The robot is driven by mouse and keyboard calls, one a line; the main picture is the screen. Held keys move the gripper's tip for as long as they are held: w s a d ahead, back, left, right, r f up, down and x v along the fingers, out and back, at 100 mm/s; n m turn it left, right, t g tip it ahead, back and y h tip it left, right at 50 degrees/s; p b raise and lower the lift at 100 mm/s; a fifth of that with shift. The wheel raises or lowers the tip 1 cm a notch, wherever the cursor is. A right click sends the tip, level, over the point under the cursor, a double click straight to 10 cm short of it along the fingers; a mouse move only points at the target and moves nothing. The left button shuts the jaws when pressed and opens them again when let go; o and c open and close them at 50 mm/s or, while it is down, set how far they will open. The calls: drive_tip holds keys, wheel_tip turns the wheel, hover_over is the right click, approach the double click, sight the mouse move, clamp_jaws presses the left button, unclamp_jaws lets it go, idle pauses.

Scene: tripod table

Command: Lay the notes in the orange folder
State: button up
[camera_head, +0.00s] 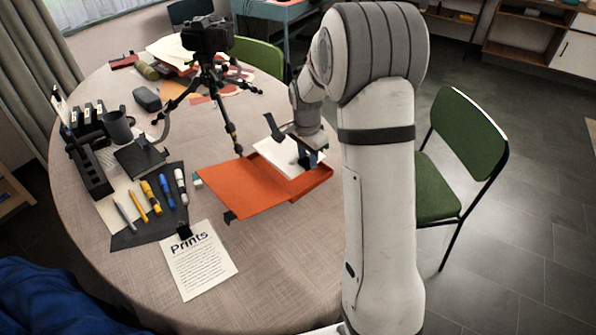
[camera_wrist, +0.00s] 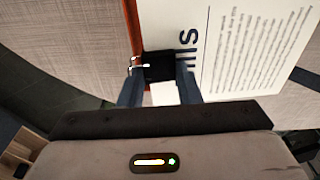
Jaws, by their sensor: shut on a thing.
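The orange folder (camera_head: 240,188) lies open on the table, its right part a shallow tray with a raised rim. White notes (camera_head: 276,154) are over the right part; they show in the wrist view (camera_wrist: 240,50) with printed lines and a heading ending in "ills". My gripper (camera_head: 306,160) is at the notes' near right edge. In the wrist view, my gripper (camera_wrist: 158,88) is shut on the black clip (camera_wrist: 158,65) at that edge. An orange rim (camera_wrist: 131,22) runs beside the paper. I cannot tell whether the notes touch the folder floor.
A tripod with a camera (camera_head: 207,38) stands just behind the folder, one leg close to it. A "Prints" sheet (camera_head: 198,262) with a black clip lies in front. Pens on a dark mat (camera_head: 135,238) lie left. A green chair (camera_head: 455,160) stands right. The front right tabletop is clear.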

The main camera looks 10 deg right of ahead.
sight(306, 182)
drive_tip(key=shift+a+f, duration=0.15)
drive_tip(key=shift+f, duration=2.95)
drive_tip(key=shift+f, duration=0.1)
drive_tip(key=o, duration=1.1)
drive_tip(key=shift+c, duration=0.2)
